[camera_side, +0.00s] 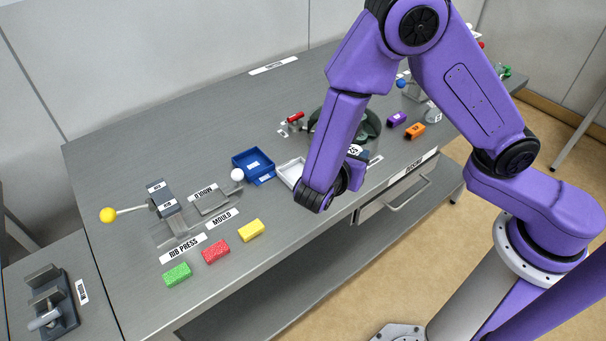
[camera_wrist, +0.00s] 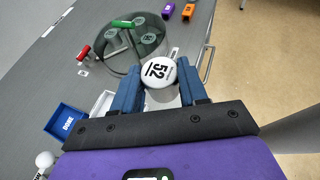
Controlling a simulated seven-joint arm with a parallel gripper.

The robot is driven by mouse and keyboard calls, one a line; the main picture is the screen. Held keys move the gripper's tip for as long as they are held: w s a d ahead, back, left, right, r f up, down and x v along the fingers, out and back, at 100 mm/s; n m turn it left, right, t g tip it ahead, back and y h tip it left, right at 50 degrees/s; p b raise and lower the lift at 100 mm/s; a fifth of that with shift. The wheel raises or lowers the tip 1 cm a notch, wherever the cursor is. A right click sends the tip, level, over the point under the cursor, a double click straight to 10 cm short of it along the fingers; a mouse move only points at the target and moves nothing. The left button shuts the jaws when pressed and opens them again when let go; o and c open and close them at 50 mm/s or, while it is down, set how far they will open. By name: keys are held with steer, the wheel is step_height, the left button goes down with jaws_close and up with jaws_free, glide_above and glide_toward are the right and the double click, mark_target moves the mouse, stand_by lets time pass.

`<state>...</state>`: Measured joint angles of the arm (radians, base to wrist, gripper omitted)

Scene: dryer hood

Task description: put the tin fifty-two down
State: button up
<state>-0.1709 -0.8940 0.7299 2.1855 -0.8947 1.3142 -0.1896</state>
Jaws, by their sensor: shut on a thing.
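My gripper (camera_wrist: 160,78) is shut on the tin fifty-two (camera_wrist: 157,72), a round tin with a white lid marked 52, held between the blue fingers. In the side view my gripper (camera_side: 355,172) is partly hidden behind my arm, and only a bit of the tin's lid (camera_side: 355,150) shows. The tin is at the near side of a round, clear dryer hood (camera_wrist: 128,48), overlapping its edge in the wrist view. I cannot tell the tin's height over the table. My arm hides much of the hood (camera_side: 371,126) in the side view.
A blue tray (camera_side: 253,165) and a white tray (camera_side: 291,172) stand left of my gripper. A rib press (camera_side: 163,198) and green (camera_side: 177,274), red (camera_side: 215,251) and yellow (camera_side: 251,230) blocks are farther left. Purple (camera_side: 397,119) and orange (camera_side: 415,131) pieces lie right. A drawer handle (camera_side: 408,194) juts out in front.

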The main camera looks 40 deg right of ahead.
steer(key=w+a+f, duration=0.1)
steer(key=w+f, duration=0.2)
steer(key=w+a+f, duration=0.1)
steer(key=w+f, duration=0.2)
steer(key=w, duration=0.1)
steer(key=w+a+f, duration=0.1)
steer(key=w+f, duration=0.2)
steer(key=w, duration=0.1)
steer(key=shift+w+a, duration=0.2)
steer(key=shift+a, duration=0.1)
steer(key=shift+w+f, duration=0.15)
steer(key=shift+f, duration=1.5)
steer(key=shift+f, duration=0.15)
steer(key=o, duration=1.1)
steer(key=shift+c, duration=0.2)
steer(key=shift+a+r, duration=0.25)
steer(key=v, duration=1.1)
steer(key=shift+a+r, duration=0.2)
